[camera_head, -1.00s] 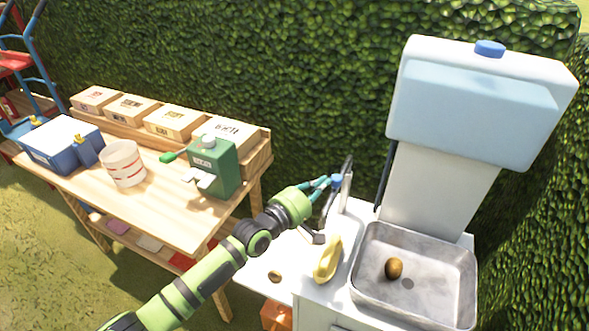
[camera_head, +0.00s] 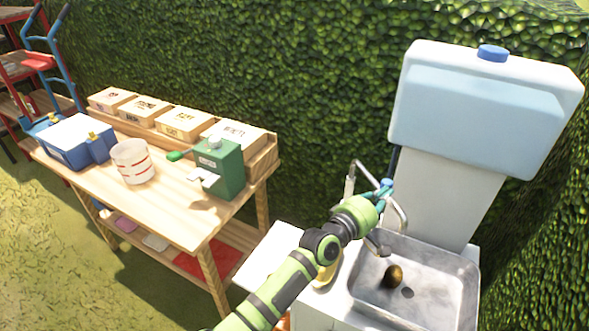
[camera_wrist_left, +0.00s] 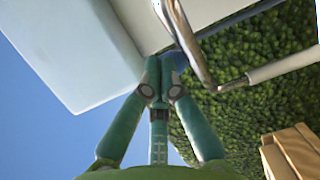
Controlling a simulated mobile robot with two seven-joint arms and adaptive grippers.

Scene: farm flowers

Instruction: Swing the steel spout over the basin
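The steel spout (camera_head: 399,212) rises from a post beside the basin and bends right. Its dark nozzle end (camera_head: 377,243) shows at the left rim of the steel basin (camera_head: 466,290). My left gripper (camera_head: 385,186) is at the spout, its fingertips beside the bent pipe. In the left wrist view the fingers (camera_wrist_left: 164,72) are together with nothing clearly between them, and the spout pipe (camera_wrist_left: 196,50) passes just right of the tips. I cannot tell whether they touch. My right gripper is out of view.
A brown round item (camera_head: 393,276) lies in the basin. A white tank with a blue cap (camera_head: 492,53) stands behind. A wooden bench (camera_head: 185,215) with a green box (camera_head: 222,170), white bucket (camera_head: 132,162) and blue cooler (camera_head: 75,143) is left. A hedge closes the back.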

